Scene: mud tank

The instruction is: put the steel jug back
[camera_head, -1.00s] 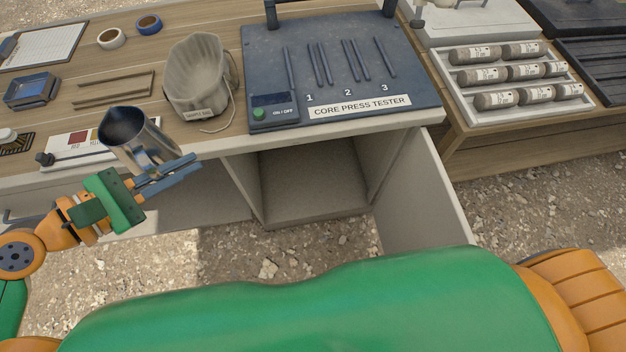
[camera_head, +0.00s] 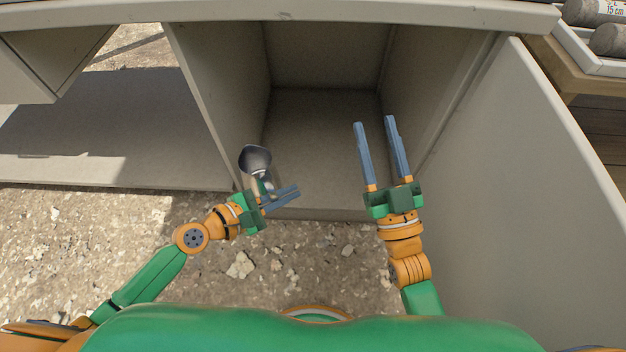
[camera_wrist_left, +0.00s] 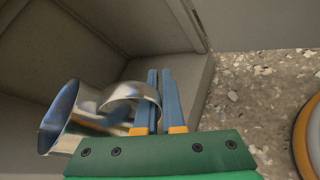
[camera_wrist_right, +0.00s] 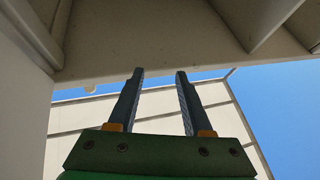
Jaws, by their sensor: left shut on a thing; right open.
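The steel jug (camera_head: 256,160) is at the left side of the open cabinet's mouth in the head view, its dark opening facing up. My left gripper (camera_head: 292,193) is shut on the jug by its handle. In the left wrist view the jug (camera_wrist_left: 62,118) lies left of the left fingers (camera_wrist_left: 155,95), with its curved handle at them. My right gripper (camera_head: 376,125) is open and empty, in front of the cabinet opening to the right of the jug. Its parted fingers also show in the right wrist view (camera_wrist_right: 158,90). The cabinet compartment (camera_head: 325,120) looks empty inside.
The cabinet door (camera_head: 530,190) stands open on the right, close to my right arm. The cabinet's left wall (camera_head: 215,90) is close beside the jug. The bench top edge (camera_head: 300,14) runs above the opening. Gravel ground (camera_head: 90,230) lies in front.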

